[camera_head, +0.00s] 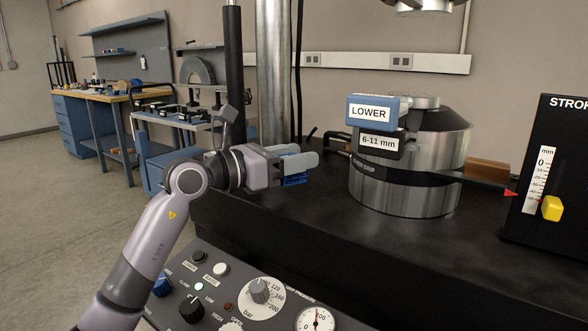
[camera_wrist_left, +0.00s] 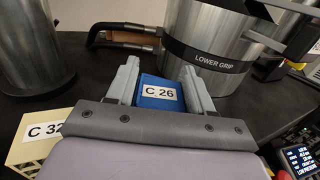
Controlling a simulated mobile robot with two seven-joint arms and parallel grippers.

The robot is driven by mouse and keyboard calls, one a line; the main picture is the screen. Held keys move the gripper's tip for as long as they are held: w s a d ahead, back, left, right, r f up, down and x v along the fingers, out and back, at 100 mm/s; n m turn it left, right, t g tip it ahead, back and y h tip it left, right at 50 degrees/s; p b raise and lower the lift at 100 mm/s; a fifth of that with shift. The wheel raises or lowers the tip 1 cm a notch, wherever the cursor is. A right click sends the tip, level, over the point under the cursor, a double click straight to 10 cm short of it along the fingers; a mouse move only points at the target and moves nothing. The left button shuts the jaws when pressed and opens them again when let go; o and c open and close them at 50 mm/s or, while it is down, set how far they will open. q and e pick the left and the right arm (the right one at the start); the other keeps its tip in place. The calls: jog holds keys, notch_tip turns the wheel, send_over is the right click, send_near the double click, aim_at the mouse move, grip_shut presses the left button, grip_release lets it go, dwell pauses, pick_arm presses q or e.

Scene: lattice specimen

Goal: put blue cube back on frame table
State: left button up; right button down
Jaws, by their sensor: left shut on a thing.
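The blue cube (camera_head: 293,181) is between the fingers of my left gripper (camera_head: 300,163), just over or on the black frame table (camera_head: 300,220); I cannot tell if it touches. In the left wrist view the cube (camera_wrist_left: 158,90) carries a label "C 26", and my left gripper (camera_wrist_left: 162,88) is shut on it, one finger on each side. The frame table (camera_wrist_left: 70,70) also shows there as a dark surface. My right gripper is not in view.
The lower grip (camera_head: 400,195), a round metal body, stands right of the gripper. A metal column (camera_head: 273,75) rises behind. A cream block (camera_wrist_left: 35,140) labelled "C 32" is at the wrist view's left. A control panel (camera_head: 240,285) is in front.

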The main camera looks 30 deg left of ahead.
pick_arm(q)
jog(key=shift+f, duration=0.75)
jog(key=shift+f, duration=0.15)
jog(key=shift+f+b, duration=0.3)
jog(key=shift+f, duration=0.25)
jog(key=o, duration=1.1)
jog(key=shift+f, duration=0.1)
